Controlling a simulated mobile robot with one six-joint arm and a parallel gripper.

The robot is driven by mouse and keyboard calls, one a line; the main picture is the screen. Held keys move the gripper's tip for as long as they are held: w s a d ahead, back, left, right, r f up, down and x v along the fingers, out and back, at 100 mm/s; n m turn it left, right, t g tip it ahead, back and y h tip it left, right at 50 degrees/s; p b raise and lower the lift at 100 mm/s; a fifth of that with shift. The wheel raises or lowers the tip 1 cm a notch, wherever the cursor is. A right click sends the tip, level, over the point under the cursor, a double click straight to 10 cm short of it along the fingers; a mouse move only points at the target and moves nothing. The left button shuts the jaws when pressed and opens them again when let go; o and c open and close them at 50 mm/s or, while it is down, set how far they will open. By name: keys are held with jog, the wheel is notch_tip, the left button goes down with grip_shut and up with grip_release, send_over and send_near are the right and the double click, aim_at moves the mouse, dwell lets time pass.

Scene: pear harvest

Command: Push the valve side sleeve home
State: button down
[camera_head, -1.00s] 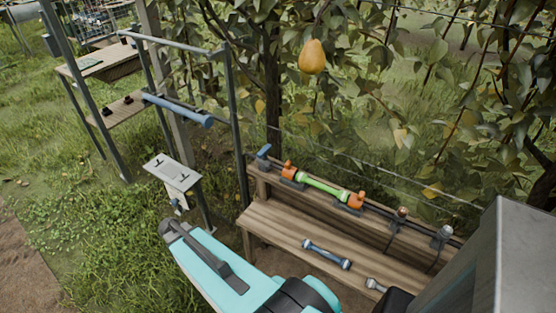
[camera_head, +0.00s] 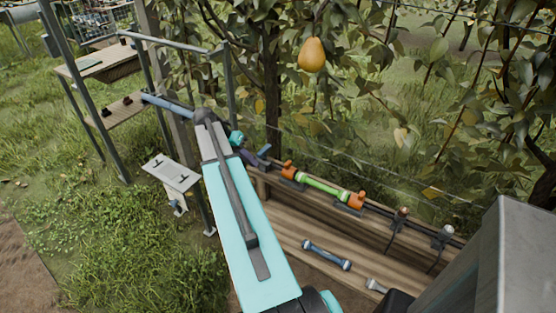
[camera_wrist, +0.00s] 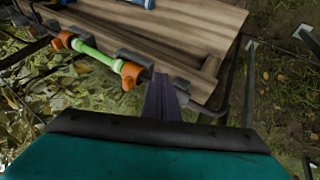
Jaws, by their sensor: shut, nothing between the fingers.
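A green tube (camera_head: 322,188) lies in line with the dark pipe on the bench's back rail, with an orange sleeve at each end. The valve-side orange sleeve (camera_head: 289,169) is near the blue valve (camera_head: 264,151); the far orange sleeve (camera_head: 356,200) is at the right. In the wrist view the valve-side sleeve (camera_wrist: 130,74) is just left of my fingertips, and the green tube (camera_wrist: 95,53) runs away up-left. My gripper (camera_wrist: 160,80) is shut and empty, beside the sleeve at its valve side. I cannot tell whether they touch. My fingers hide part of the pipe.
A blue-grey fitting (camera_head: 326,254) and a grey one (camera_head: 376,285) lie on the wooden bench (camera_head: 290,240). Two clamps stand on the pipe at the right. A yellow pear (camera_head: 312,55) hangs above. A metal post frame and a small plate stand are left of my arm.

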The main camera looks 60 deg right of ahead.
jog(key=s+d+r+m, duration=0.2)
jog(key=d+r, duration=0.2)
jog(key=r, duration=0.1)
jog(key=shift+s+d+r+g, duration=0.15)
jog(key=shift+d+r+g, duration=0.15)
jog(key=shift+d+r, duration=0.1)
jog(key=shift+s+f, duration=0.1)
jog(key=shift+f, duration=0.1)
jog(key=p, duration=0.2)
send_near(290, 168)
jog(key=shift+d+f, duration=0.4)
jog(key=shift+f, duration=0.35)
jog(key=shift+d+f, duration=0.45)
jog(key=shift+f, duration=0.35)
jog(key=shift+d+f, duration=0.4)
jog(key=shift+f, duration=0.35)
jog(key=shift+a, duration=0.2)
